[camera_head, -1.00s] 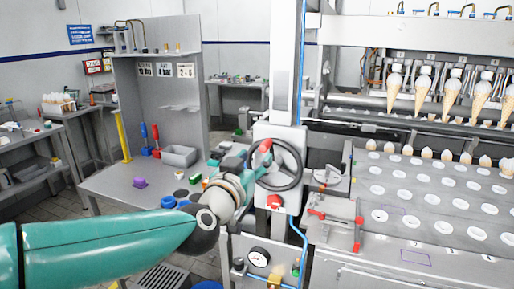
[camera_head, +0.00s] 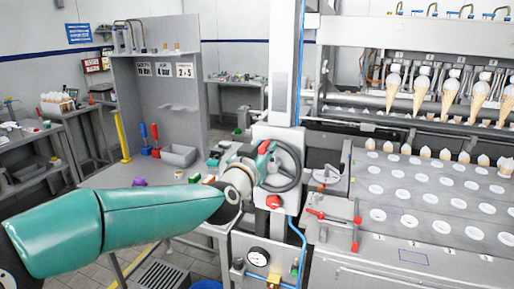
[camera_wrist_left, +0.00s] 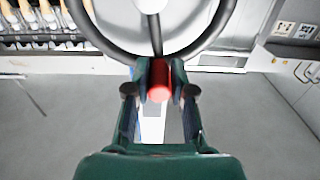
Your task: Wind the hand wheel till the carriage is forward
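The dark hand wheel (camera_head: 297,173) is on the front of a white post, left of the cone machine. It has a red handle (camera_head: 265,146) at its upper left. My left gripper (camera_head: 258,154) is at this handle. In the left wrist view the red handle (camera_wrist_left: 158,82) sits between the two fingers of my left gripper (camera_wrist_left: 159,88), which appear closed against its sides. The wheel rim (camera_wrist_left: 110,42) and a spoke show beyond it. The carriage with hanging cones (camera_head: 450,98) is at the back right. My right gripper is not in view.
A perforated plate (camera_head: 425,205) with cones in its back row fills the right. A red-handled clamp (camera_head: 330,217) is at its near left corner. A pressure gauge (camera_head: 258,257) and blue hose are below the wheel. A workbench (camera_head: 120,200) with a grey bin (camera_head: 179,156) stands at left.

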